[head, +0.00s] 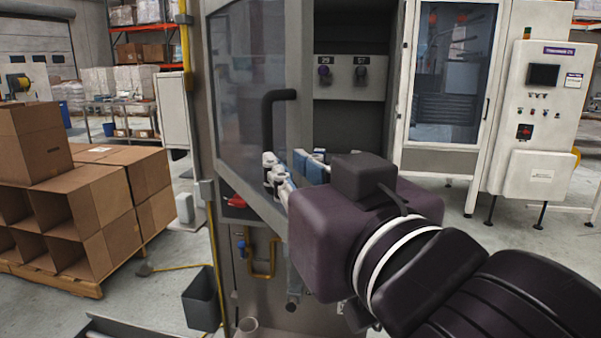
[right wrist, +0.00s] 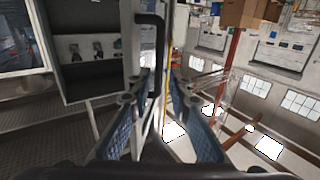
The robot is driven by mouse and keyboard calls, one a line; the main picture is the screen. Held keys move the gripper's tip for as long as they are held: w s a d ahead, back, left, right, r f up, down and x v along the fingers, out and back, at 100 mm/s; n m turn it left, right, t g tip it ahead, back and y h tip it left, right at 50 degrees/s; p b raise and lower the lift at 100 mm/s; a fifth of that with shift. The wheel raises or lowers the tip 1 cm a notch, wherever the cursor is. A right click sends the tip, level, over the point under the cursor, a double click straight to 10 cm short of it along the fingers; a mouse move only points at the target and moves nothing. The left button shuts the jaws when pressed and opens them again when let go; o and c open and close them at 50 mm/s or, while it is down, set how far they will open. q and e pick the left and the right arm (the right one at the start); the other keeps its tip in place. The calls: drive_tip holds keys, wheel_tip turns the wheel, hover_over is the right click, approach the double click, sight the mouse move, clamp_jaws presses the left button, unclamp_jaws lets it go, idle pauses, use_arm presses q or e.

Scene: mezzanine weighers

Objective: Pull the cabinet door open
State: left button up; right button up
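The cabinet door (head: 246,75) is a grey-framed glass panel on the left of the cabinet. It stands partly open, its right edge swung out toward me, with the dark interior (head: 349,112) showing to its right. A black bar handle (head: 267,118) is on the door; it also shows in the right wrist view (right wrist: 160,50). My right gripper (head: 285,168) is at the handle's lower part. In the right wrist view its blue-padded fingers (right wrist: 161,82) stand apart on both sides of the handle, and I see no clear contact. My left gripper is not in view.
Cardboard boxes (head: 88,208) are stacked on a pallet at the left. A dark bin (head: 202,298) stands on the floor by the cabinet. A white control panel (head: 541,120) stands at the right. Open floor shows between the boxes and the cabinet.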

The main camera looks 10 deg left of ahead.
drive_tip(key=v, duration=0.2)
drive_tip(key=shift+s+d, duration=0.2)
drive_tip(key=shift+s, duration=0.1)
